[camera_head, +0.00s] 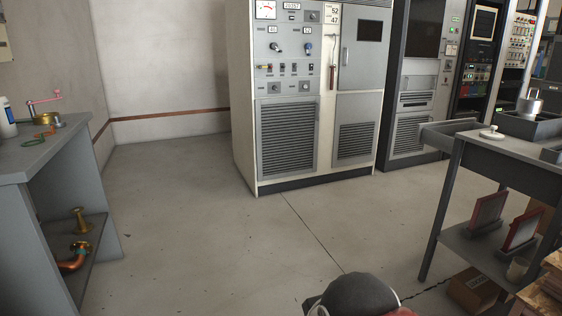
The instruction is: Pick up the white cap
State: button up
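A small round white cap (491,133) with a raised middle lies on the grey top of the cart (520,152) at the right. It sits near the cart's left end, and nothing covers it. My gripper is not visible in the head camera view. A dark rounded shape with a pale rim at the bottom middle seems to be part of my arm. I cannot see any fingers there.
A metal pot (530,103) stands in a dark tray behind the cap. Red panels (487,212) stand on the cart's lower shelf. A cardboard box (472,291) sits by the cart. A grey workbench (30,165) is left. The middle floor (200,220) is clear before the cabinets (290,100).

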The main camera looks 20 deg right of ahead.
aim_at(493, 135)
jog(key=i+l+z, duration=0.15)
jog(key=i+z, duration=0.55)
jog(key=z, duration=0.15)
jog(key=i+j+z, duration=0.1)
jog(key=i+z, duration=0.35)
jog(key=i+j+z, duration=0.2)
jog(key=z, duration=0.2)
